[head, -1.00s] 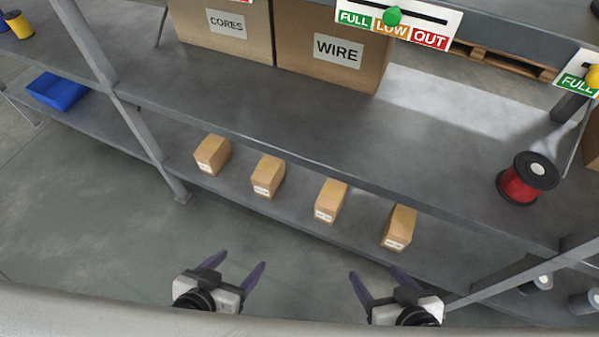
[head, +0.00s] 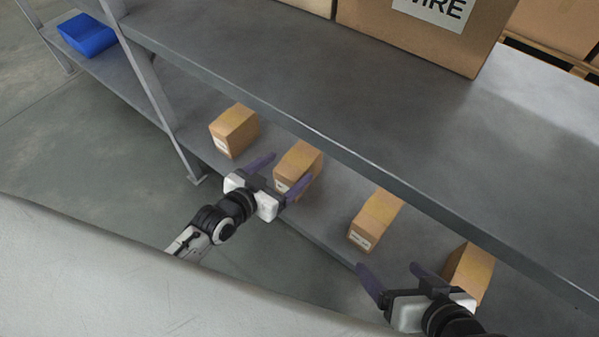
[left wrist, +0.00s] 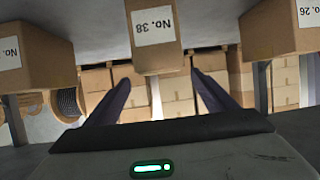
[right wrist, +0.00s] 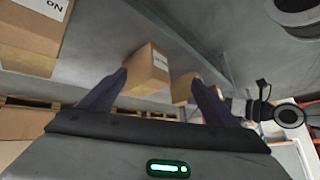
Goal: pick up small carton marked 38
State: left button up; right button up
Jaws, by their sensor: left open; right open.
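The small carton marked 38 (left wrist: 154,40) shows its white "No. 38" label at the top middle of the left wrist view, between and beyond the fingers. In the head view it appears to be the second carton from the left (head: 300,154) on the lower shelf, partly covered by a finger. My left gripper (head: 289,168) is open in front of this carton, with a finger toward either side; contact cannot be told. My right gripper (head: 394,270) is open and empty, near the front of the two right-hand cartons.
Similar cartons stand on the lower shelf: one to the left (head: 234,130), one to the right (head: 376,218) and one far right (head: 470,270). A carton marked 26 (left wrist: 283,25) flanks the 38 carton. The upper shelf's edge (head: 330,145) overhangs behind. A blue bin (head: 88,35) sits far left.

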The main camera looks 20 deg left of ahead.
aim_at(297, 161)
pick_arm(q)
jog(key=shift+x, duration=0.8)
jog(key=b+x, duration=0.1)
jog(key=x, duration=0.1)
jog(key=b+x, duration=0.2)
jog(key=shift+w+a+f, duration=0.1)
jog(key=shift+w+f, duration=0.05)
jog(key=shift+f, duration=0.3)
jog(key=shift+w, duration=0.35)
jog(key=c, duration=1.4)
jog(key=shift+r, duration=0.2)
jog(key=shift+c, duration=0.6)
pick_arm(e)
jog(key=shift+w+a+r+t+y, duration=0.25)
jog(key=shift+a+r+y, duration=0.1)
jog(key=shift+a+r, duration=0.25)
jog(key=shift+w+a+r+t+y, duration=0.25)
jog(key=shift+a+r+y, duration=0.1)
jog(key=shift+a+r, duration=0.2)
